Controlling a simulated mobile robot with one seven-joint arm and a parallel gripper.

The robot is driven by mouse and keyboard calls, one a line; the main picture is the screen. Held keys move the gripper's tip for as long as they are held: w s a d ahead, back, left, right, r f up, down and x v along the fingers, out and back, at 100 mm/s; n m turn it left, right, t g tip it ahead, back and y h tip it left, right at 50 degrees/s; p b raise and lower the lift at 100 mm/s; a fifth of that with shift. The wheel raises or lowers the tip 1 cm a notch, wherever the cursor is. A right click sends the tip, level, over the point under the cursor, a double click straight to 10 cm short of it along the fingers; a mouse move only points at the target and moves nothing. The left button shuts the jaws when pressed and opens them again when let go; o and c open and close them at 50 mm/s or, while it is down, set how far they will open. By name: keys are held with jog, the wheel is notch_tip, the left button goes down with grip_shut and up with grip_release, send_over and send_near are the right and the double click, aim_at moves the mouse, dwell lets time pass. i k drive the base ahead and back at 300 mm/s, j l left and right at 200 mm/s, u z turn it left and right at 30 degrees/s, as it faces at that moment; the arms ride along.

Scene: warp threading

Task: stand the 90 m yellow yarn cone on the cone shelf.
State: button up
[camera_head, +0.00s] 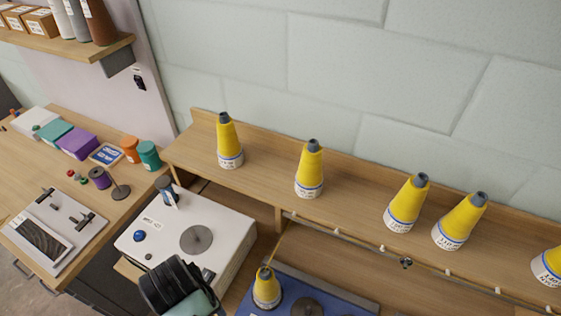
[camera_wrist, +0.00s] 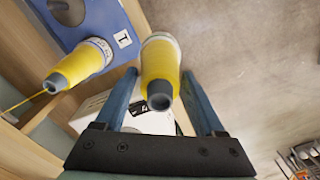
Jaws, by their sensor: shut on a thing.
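In the wrist view my gripper (camera_wrist: 159,80) has its two blue fingers shut on a yellow yarn cone (camera_wrist: 160,62) with a grey tip. The tip points toward the camera; no label on it can be read. In the head view my dark gripper is at the bottom left of centre, in front of the white scale-like box, and the held cone is hidden. The cone shelf (camera_head: 262,178) is the long wooden ledge along the wall. Several yellow cones stand on it, including one at left (camera_head: 229,140) and one further right (camera_head: 310,168). Their labels are too small to read surely.
Another yellow cone (camera_head: 267,287) with yarn from its tip stands on a blue base (camera_head: 345,306). The white box (camera_head: 165,236) has a round grey plate. Gaps lie between the shelf cones, widest between the second and third. Jars and a loom tray are at left.

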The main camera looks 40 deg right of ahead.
aim_at(268, 174)
jog(key=i+z, duration=0.1)
jog(key=z, duration=0.35)
jog(key=j+z, duration=0.1)
jog(key=z, duration=0.3)
jog(key=i+z, duration=0.1)
jog(key=z, duration=0.35)
